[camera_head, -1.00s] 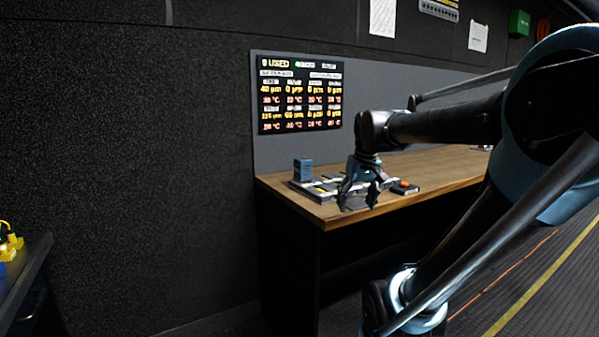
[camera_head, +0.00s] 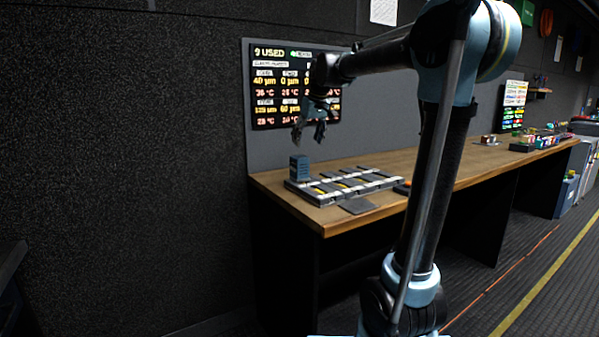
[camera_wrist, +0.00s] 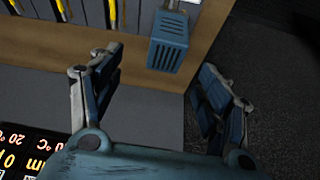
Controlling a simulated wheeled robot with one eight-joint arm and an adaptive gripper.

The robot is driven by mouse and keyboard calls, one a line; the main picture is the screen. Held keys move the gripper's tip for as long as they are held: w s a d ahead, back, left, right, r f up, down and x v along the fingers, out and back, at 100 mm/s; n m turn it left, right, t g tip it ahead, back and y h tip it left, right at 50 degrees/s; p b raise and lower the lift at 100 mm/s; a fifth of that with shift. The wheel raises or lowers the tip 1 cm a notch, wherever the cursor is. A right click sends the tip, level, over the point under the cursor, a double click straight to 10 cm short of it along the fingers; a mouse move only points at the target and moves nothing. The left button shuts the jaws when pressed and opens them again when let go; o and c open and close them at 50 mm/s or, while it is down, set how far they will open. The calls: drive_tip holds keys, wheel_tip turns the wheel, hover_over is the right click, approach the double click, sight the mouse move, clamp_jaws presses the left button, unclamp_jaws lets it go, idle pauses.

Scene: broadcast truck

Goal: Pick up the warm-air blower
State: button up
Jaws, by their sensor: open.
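A small blue box with a slotted grille, which looks like the warm-air blower (camera_head: 299,168), stands upright at the left end of the wooden bench (camera_head: 335,216). The wrist view shows the blower (camera_wrist: 169,42) from above, ahead of and between my fingers but nearer the right one. My gripper (camera_head: 308,133) is open and empty above the bench, higher than the blower and apart from it. Both fingers of my gripper (camera_wrist: 160,63) show spread in the wrist view, with nothing between their pads.
A dark slotted tray (camera_head: 325,197) with grey and yellow pieces lies right beside the blower. A flat dark plate (camera_head: 357,206) lies at the bench's front. A lit display board (camera_head: 270,85) stands behind. Other items (camera_head: 540,140) sit at the far right end.

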sight(302, 157)
drive_tip(key=x, duration=1)
drive_tip(key=shift+a+f, duration=0.1)
drive_tip(key=shift+a, duration=0.15)
drive_tip(key=shift+a+x, duration=0.1)
drive_tip(key=shift+x, duration=1.2)
drive_tip(key=shift+a+x, duration=0.15)
drive_tip(key=shift+x, duration=1.2)
drive_tip(key=shift+s, duration=0.1)
drive_tip(key=c, duration=1.6)
